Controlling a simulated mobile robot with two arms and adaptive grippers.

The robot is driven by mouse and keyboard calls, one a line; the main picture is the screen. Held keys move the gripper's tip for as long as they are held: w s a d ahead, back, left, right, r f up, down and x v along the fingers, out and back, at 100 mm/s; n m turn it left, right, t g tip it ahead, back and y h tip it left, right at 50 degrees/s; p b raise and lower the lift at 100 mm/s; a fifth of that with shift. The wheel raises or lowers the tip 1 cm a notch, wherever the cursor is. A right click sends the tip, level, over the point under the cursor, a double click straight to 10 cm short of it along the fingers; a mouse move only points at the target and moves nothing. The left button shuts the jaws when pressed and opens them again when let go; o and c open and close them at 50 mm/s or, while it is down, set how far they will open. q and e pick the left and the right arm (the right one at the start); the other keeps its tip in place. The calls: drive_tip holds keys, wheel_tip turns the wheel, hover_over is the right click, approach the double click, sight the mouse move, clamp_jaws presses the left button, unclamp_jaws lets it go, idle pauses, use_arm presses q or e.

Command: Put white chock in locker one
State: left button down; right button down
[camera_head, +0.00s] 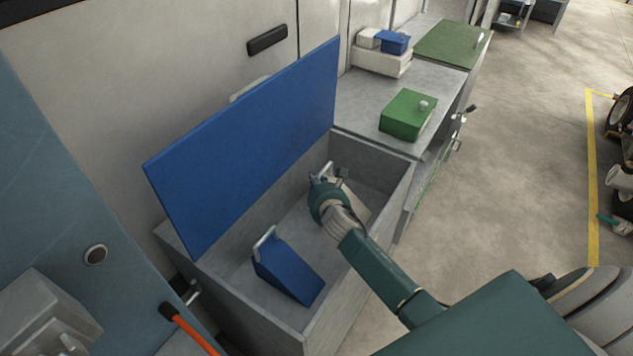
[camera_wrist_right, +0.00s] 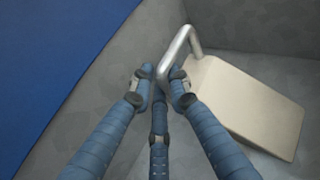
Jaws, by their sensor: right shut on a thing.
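The white chock (camera_wrist_right: 245,105) is a pale wedge with a metal handle (camera_wrist_right: 178,50). In the head view the chock (camera_head: 355,203) is inside an open grey locker (camera_head: 340,322), partly hidden by my right arm. My right gripper (camera_wrist_right: 162,85) is shut on the chock's handle; it also shows in the head view (camera_head: 322,180). I cannot tell whether the chock rests on the locker floor. The locker's blue lid (camera_head: 250,140) stands raised. My left gripper is not in view.
A blue chock (camera_head: 287,270) with a handle lies in the locker's near part. A green box (camera_head: 408,115) stands on the grey counter behind, with a pale box and a small blue box (camera_head: 393,42) farther back. Open floor lies to the right.

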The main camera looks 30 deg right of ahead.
drive_tip(key=shift+r, duration=0.15)
drive_tip(key=c, duration=1.7)
unclamp_jaws()
drive_tip(key=shift+o, duration=0.2)
drive_tip(key=p+v, duration=0.1)
drive_tip(key=v, duration=1.1)
